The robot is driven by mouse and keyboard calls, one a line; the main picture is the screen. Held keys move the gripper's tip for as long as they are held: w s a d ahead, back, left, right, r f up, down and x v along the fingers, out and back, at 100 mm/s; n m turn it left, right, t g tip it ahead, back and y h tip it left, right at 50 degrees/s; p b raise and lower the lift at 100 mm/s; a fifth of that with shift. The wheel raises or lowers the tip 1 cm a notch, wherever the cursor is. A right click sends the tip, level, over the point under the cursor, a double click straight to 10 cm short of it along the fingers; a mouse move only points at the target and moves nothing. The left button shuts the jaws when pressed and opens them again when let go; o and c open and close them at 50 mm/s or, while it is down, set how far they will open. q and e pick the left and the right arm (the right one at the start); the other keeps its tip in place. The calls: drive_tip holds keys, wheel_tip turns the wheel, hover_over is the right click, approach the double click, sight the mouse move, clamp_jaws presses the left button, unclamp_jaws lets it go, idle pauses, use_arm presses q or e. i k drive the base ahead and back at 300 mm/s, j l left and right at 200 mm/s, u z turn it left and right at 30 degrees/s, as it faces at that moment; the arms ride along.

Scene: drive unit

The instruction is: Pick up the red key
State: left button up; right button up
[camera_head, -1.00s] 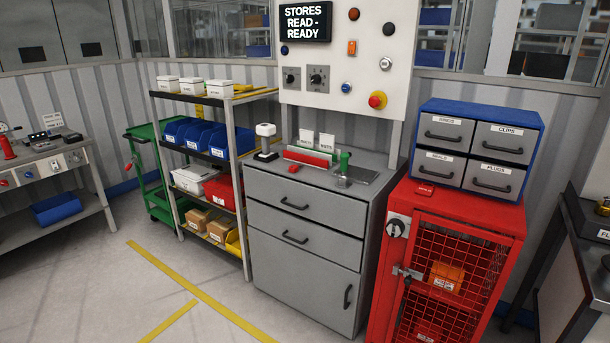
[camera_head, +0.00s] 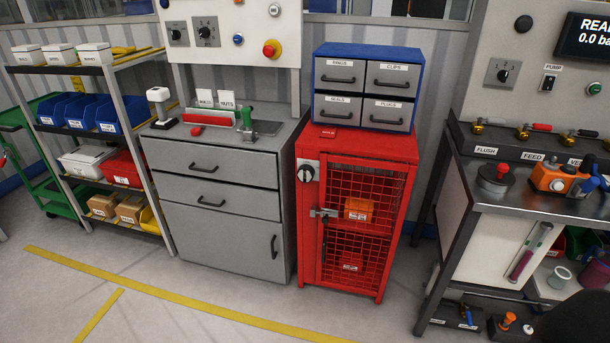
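I cannot clearly make out a red key. A small red item (camera_head: 197,131) lies on the grey drawer cabinet (camera_head: 215,225), near its front left edge; it is too small to tell its shape. A small red labelled piece (camera_head: 327,133) lies on top of the red mesh cabinet (camera_head: 400,147), in front of the blue drawer unit (camera_head: 367,53). The mesh door is shut, with a latch (camera_head: 325,213) and a round black-and-silver lock or knob (camera_head: 306,173) at its left side. Neither of my grippers shows.
A shelf rack (camera_head: 148,120) with bins and boxes stands at the left. A workbench (camera_head: 480,190) with valves and an orange pump (camera_head: 553,179) stands at the right. A dark shape at the bottom right is unclear. The floor in front (camera_head: 230,300) is clear, with yellow lines.

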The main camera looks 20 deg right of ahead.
sight(196, 131)
drive_tip(key=i+j+z, duration=0.1)
drive_tip(key=z, duration=0.25)
drive_tip(key=i+j+z, duration=0.1)
drive_tip(key=z, duration=0.25)
drive_tip(key=i+j+z, duration=0.1)
drive_tip(key=z, duration=0.25)
drive_tip(key=i+j+z, duration=0.15)
drive_tip(key=j, duration=0.15)
drive_tip(key=i+j+z, duration=0.15)
drive_tip(key=j, duration=0.15)
drive_tip(key=j+z, duration=0.1)
drive_tip(key=j, duration=0.2)
drive_tip(key=i+j, duration=0.15)
drive_tip(key=j, duration=0.3)
drive_tip(key=i+j+z, duration=0.1)
drive_tip(key=j, duration=0.3)
drive_tip(key=i+j, duration=0.15)
drive_tip(key=j, duration=0.3)
drive_tip(key=i+j, duration=0.1)
drive_tip(key=j, duration=0.3)
drive_tip(key=i+j+z, duration=0.1)
drive_tip(key=j, duration=0.35)
drive_tip(key=i, duration=0.2)
